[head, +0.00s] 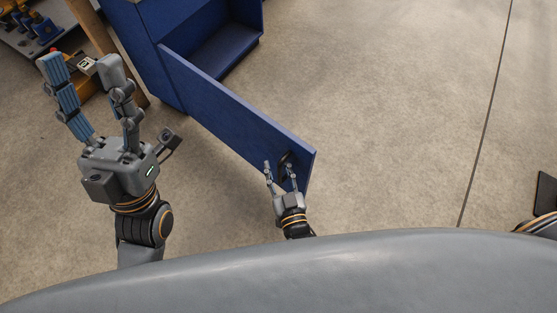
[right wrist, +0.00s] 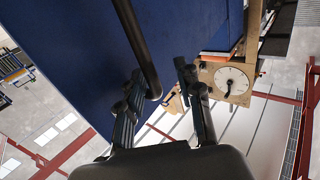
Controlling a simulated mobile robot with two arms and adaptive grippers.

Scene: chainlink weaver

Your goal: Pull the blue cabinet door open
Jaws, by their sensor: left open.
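The blue cabinet (head: 143,40) stands at the top of the head view. Its blue door (head: 225,113) is swung wide open toward me, and the inside shows. The black door handle (head: 284,165) is near the door's free end. My right gripper (head: 279,166) is at the handle. In the right wrist view the handle (right wrist: 141,45) runs down between the spread fingers of my right gripper (right wrist: 160,78), close to the left finger, with a gap to the right one. My left gripper (head: 80,65) is open and empty, left of the door.
An orange and wooden structure (head: 112,60) stands left of the cabinet, behind my left gripper. A grey table (head: 25,42) with parts is at the top left. A dark object (head: 546,193) lies at the right edge. The concrete floor right of the door is clear.

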